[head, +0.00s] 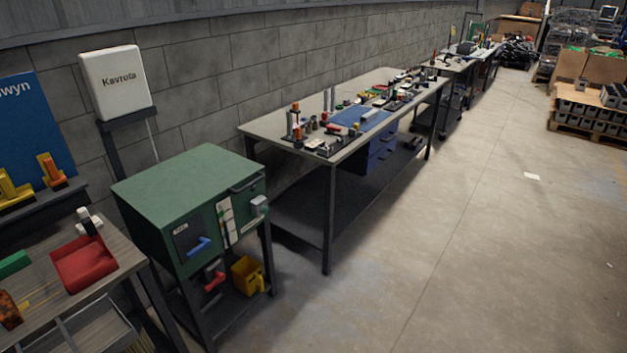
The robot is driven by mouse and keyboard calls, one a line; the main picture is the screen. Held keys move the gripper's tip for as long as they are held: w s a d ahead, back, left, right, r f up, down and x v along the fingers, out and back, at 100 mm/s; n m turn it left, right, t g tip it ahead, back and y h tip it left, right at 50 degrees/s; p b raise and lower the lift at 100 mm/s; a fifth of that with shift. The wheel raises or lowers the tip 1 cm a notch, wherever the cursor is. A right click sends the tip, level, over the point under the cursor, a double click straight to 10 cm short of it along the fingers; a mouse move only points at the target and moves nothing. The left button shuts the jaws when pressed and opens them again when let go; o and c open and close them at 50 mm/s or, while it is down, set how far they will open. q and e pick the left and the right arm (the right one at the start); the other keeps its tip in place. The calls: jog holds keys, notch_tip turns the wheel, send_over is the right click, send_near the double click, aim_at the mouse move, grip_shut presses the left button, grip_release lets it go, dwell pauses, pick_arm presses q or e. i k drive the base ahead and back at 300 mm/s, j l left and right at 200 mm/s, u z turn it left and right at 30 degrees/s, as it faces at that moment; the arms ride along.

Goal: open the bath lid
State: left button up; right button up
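A green box-shaped unit (190,185) stands on a dark frame at the left, against the block wall. Its flat green top appears closed; I take it to be the bath lid, but no label confirms this. A dark bar handle (246,183) sits on the right part of the front, near the top edge. A blue lever (198,245) sits on a dark front panel, and a grey-white box (259,204) is fixed near the front right corner. Neither of my grippers is in view.
A red tray (84,264) lies on the wooden bench at lower left. A yellow container (247,275) and a red-handled item (213,277) sit under the green unit. A long workbench (272,128) with tools stands to its right. The concrete floor (460,230) is open.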

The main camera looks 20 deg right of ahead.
aim_at(163, 193)
jog(key=z, duration=0.15)
jog(key=i+l+u, duration=0.2)
jog(key=i, duration=0.4)
jog(key=i+l+u, duration=0.2)
jog(key=i, duration=0.35)
jog(key=i+l+u, duration=0.2)
jog(key=i+l, duration=0.25)
jog(key=i, duration=0.15)
